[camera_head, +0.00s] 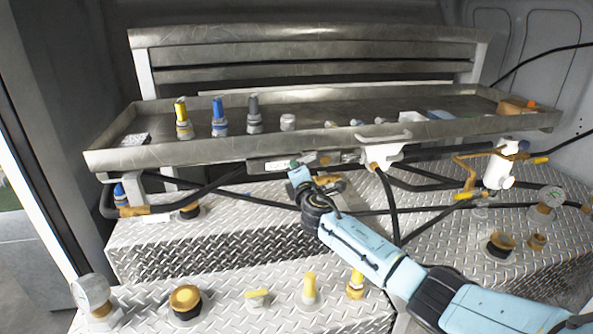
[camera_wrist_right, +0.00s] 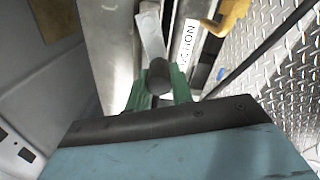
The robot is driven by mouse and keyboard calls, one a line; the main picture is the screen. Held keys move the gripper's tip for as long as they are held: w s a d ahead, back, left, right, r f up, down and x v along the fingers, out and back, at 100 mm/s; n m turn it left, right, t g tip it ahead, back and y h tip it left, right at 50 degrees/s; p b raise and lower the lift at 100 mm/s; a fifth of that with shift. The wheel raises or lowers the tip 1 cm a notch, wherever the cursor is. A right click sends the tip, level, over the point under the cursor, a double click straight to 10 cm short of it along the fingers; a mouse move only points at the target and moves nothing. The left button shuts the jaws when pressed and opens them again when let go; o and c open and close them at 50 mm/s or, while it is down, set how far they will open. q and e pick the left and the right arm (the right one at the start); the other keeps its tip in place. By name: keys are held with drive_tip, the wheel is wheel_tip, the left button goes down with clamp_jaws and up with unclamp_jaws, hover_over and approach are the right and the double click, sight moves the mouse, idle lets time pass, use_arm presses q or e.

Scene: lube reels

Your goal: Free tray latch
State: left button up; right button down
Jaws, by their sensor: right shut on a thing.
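The long metal tray (camera_head: 210,152) spans the back above the diamond-plate deck. A latch assembly with a pale label (camera_head: 268,165) sits under its front rim. My right gripper (camera_head: 296,167) reaches up to the latch from the lower right. In the right wrist view, the green fingers of my right gripper (camera_wrist_right: 160,88) are shut around the dark rounded knob (camera_wrist_right: 158,72) of the latch's metal lever (camera_wrist_right: 151,35). The label (camera_wrist_right: 187,45) with black letters lies just right of the lever. The fingers and wrist hide part of the latch in the head view. My left gripper is not in view.
Yellow, blue and grey-topped fittings (camera_head: 219,117) stand in the tray. Black hoses (camera_head: 388,208) run below it. A white filter unit (camera_head: 499,165) hangs at the right. Gauges and caps (camera_head: 185,300) rise from the diamond-plate deck (camera_head: 230,262).

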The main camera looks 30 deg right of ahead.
idle(0.4)
drive_tip(key=c, duration=1.2)
unclamp_jaws()
drive_tip(key=shift+d, duration=0.1)
drive_tip(key=shift+c, duration=0.2)
drive_tip(key=v, duration=1.3)
drive_tip(key=shift+s, duration=0.2)
